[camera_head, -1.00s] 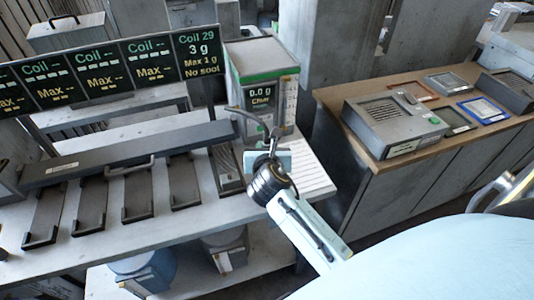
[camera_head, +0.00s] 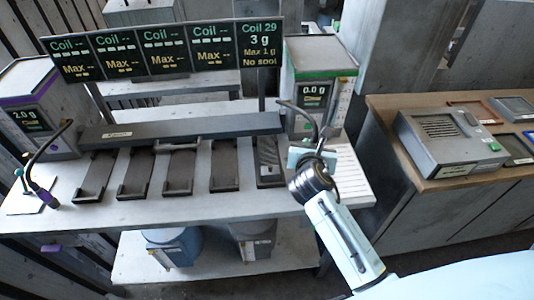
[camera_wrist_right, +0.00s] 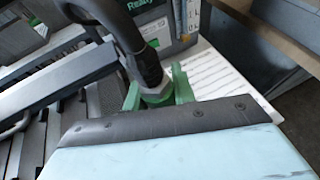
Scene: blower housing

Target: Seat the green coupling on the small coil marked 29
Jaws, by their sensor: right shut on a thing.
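My right gripper (camera_head: 315,160) is in front of the green-trimmed box (camera_head: 320,85), over the right end of the bench. In the right wrist view it is shut on the green coupling (camera_wrist_right: 157,97), at the end of a dark hose (camera_wrist_right: 135,45). The coupling is mostly hidden in the head view. The display panel (camera_head: 260,45) reads "Coil 29", "3 g" and "Max 1 g". Below it, the rightmost bench slot (camera_head: 268,165) holds something grey and patterned just left of my gripper; I cannot read a 29 on it. My left gripper is not in view.
Several dark slots (camera_head: 160,172) line the bench under a long dark bar (camera_head: 180,128). A grey device (camera_head: 450,140) sits on the wooden counter at the right.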

